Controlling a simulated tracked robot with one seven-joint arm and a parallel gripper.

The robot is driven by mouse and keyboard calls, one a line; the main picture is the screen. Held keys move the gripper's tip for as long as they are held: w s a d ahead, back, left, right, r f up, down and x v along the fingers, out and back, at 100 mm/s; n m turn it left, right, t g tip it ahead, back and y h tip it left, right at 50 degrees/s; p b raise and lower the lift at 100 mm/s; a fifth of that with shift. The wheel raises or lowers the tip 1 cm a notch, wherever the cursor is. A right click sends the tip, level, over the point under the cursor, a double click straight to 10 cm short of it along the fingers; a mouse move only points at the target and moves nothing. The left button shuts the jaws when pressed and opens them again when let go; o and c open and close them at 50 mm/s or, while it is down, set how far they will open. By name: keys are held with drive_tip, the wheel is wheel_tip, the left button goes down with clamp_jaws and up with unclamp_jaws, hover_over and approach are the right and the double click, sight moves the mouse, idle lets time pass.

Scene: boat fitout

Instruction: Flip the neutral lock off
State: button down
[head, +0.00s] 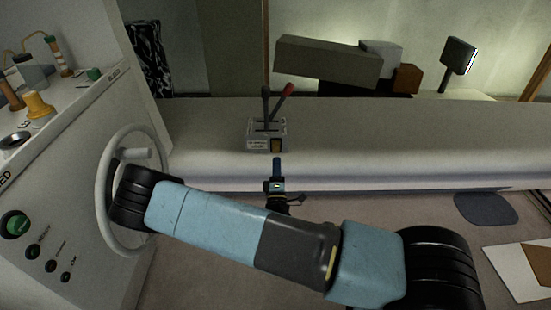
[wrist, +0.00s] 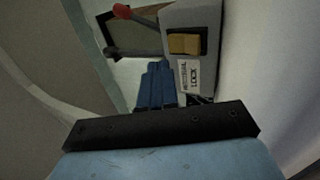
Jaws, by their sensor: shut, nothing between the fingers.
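The throttle control box (head: 266,134) stands on the pale bench, with a black lever and a red-knobbed lever (head: 285,91) rising from it. Its yellow-brown neutral lock rocker (head: 277,145) is on the front face. In the wrist view the rocker (wrist: 185,44) shows clearly, next to a printed label ending in "LOCK" (wrist: 189,77). I cannot tell which way the rocker is tipped. My gripper (head: 277,161) is just in front of and below the box. In the wrist view its blue fingers (wrist: 158,68) are shut and empty, beside the label and short of the rocker.
A white handwheel (head: 120,190) on the left panel stands close to my arm. Grey and brown boxes (head: 328,60) are behind the bench. The bench top (head: 400,130) right of the control box is clear.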

drive_tip(key=s, duration=0.7)
drive_tip(key=shift+f, duration=0.15)
drive_tip(key=w+d+r+m+g+h, duration=0.3)
drive_tip(key=w+r+m+g, duration=0.3)
drive_tip(key=w+m+g, duration=0.5)
drive_tip(key=s+d+r+m+g+y, duration=0.2)
drive_tip(key=s+r+m+y, duration=0.15)
drive_tip(key=r, duration=0.65)
drive_tip(key=s+d+r+m+g+y, duration=0.2)
drive_tip(key=s+d+r+g, duration=0.15)
drive_tip(key=r, duration=0.65)
drive_tip(key=s+d+r, duration=0.4)
drive_tip(key=s+r, duration=0.1)
drive_tip(key=s, duration=0.3)
drive_tip(key=s+d+r+m+h, duration=0.1)
drive_tip(key=s+d+r, duration=0.3)
drive_tip(key=s, duration=0.4)
drive_tip(key=s+d+r+h, duration=0.1)
drive_tip(key=s+d+r, duration=0.4)
drive_tip(key=s, duration=0.4)
drive_tip(key=shift+r+g, duration=0.45)
drive_tip(key=shift+r, duration=0.25)
